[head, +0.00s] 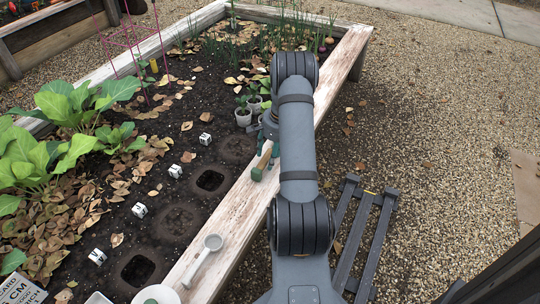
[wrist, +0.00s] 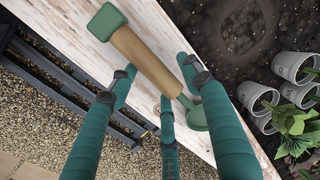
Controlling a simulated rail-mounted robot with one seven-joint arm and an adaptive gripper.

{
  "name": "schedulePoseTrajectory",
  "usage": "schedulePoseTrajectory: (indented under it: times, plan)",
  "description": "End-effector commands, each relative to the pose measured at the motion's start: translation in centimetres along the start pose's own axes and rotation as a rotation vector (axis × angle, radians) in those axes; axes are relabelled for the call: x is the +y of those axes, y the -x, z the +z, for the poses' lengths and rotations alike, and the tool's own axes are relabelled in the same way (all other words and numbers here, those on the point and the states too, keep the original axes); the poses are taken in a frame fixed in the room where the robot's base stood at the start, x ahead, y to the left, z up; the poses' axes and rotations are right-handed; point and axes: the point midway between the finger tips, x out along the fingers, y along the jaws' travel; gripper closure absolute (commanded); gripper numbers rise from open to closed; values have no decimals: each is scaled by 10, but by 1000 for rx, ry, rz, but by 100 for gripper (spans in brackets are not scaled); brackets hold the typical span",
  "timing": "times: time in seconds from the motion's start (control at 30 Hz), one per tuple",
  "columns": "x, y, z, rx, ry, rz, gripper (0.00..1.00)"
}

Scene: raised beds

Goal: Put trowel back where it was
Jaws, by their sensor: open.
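A wooden-handled tool (head: 262,165) with green ends lies on the bed's pale wooden edge (head: 235,205). In the wrist view the tool (wrist: 145,60) has a blocky green cap at one end and a rounded green piece at the other. My gripper (wrist: 160,82) is open, its green fingers spread on both sides of the handle with gaps. In the head view my arm partly hides my gripper (head: 270,150). A pale grey scoop-like tool (head: 212,243) lies nearer on the same edge. I cannot tell for certain which one is the trowel.
Small grey pots with seedlings (head: 244,117) stand in the soil close to my gripper; they also show in the wrist view (wrist: 290,66). Square holes (head: 138,270) and white marker cubes (head: 139,210) line the bed. A dark slatted frame (head: 365,230) stands on the gravel.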

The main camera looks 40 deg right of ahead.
Motion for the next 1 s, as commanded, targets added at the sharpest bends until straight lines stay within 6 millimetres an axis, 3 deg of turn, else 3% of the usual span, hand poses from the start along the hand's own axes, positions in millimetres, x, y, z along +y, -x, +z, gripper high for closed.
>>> schedulePoseTrajectory:
  times: [0.5,0.7,1.0]
  plan:
    - [-1,102,-1,3,0,-1,51]
    - [0,118,0,1,0,0,51]
    - [0,119,0,0,0,0,51]
